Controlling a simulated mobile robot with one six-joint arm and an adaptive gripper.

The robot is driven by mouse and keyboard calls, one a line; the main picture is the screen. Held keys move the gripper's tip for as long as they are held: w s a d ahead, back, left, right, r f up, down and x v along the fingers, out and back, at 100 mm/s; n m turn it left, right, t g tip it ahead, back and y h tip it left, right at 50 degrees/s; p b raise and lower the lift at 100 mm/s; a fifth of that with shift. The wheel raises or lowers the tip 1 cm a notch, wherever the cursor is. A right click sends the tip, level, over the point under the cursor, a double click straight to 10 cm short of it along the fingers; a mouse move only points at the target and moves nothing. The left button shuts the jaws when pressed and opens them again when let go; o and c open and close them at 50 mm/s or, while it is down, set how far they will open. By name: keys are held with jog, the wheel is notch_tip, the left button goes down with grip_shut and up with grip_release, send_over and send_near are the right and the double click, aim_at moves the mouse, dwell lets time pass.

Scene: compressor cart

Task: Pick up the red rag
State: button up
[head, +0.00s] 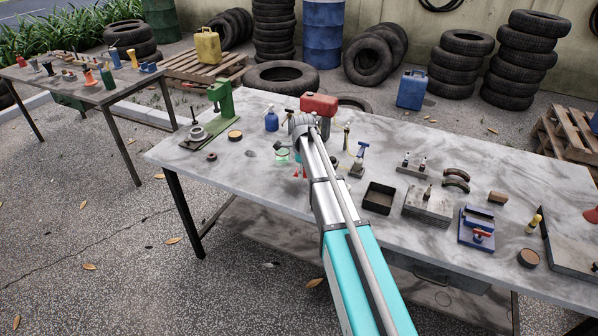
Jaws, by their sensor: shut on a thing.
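My arm reaches from the bottom right up over the marble-topped table (240,150). Its wrist is above the middle of the table, near the far edge. My gripper (299,157) hangs below the wrist, largely hidden by my own forearm. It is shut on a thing. Small red pointed pieces of cloth, seemingly the red rag (297,172), show at the left side of the forearm just under the gripper. The rest of the rag is hidden, and I cannot tell whether it touches the tabletop.
A red-topped machine (319,104) stands behind my wrist. A black tray (378,198) and blue vise-like tool (477,229) are to the right. The front left tabletop is clear.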

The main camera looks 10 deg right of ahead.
jog(key=s+d+r+p, duration=0.4)
jog(key=s+r+p, duration=0.5)
jog(key=s, duration=0.4)
jog(key=shift+s+d+r, duration=0.15)
jog(key=shift+r, duration=0.45)
jog(key=o, duration=0.4)
jog(key=shift+c, duration=0.2)
jog(key=c, duration=0.4)
jog(key=shift+c, duration=0.2)
jog(key=shift+s, duration=0.1)
